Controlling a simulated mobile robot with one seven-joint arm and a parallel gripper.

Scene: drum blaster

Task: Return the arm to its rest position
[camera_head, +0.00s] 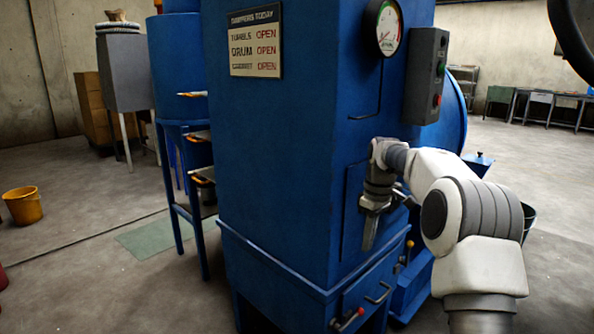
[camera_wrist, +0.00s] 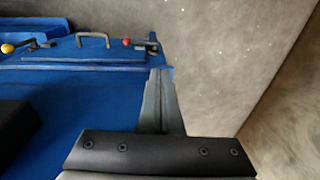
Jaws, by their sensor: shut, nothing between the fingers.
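My white and grey arm reaches in from the lower right in the head view. My gripper (camera_head: 369,236) points down in front of the blue drum blaster cabinet (camera_head: 280,170), beside its side door. In the wrist view my gripper (camera_wrist: 158,82) shows as two grey fingers closed together with nothing between them. Below the fingertips in the head view is a drawer with a grey handle (camera_head: 378,293) and a red-knobbed lever (camera_head: 347,320). The handle (camera_wrist: 93,38) and red knob (camera_wrist: 127,42) also show in the wrist view. I cannot tell the exact gap between fingers and cabinet.
A sign (camera_head: 255,40) reads TUMBLE, DRUM and CABINET OPEN. A gauge (camera_head: 389,27) and a grey button box (camera_head: 426,76) are on the cabinet above my arm. A yellow bucket (camera_head: 23,205) stands far left.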

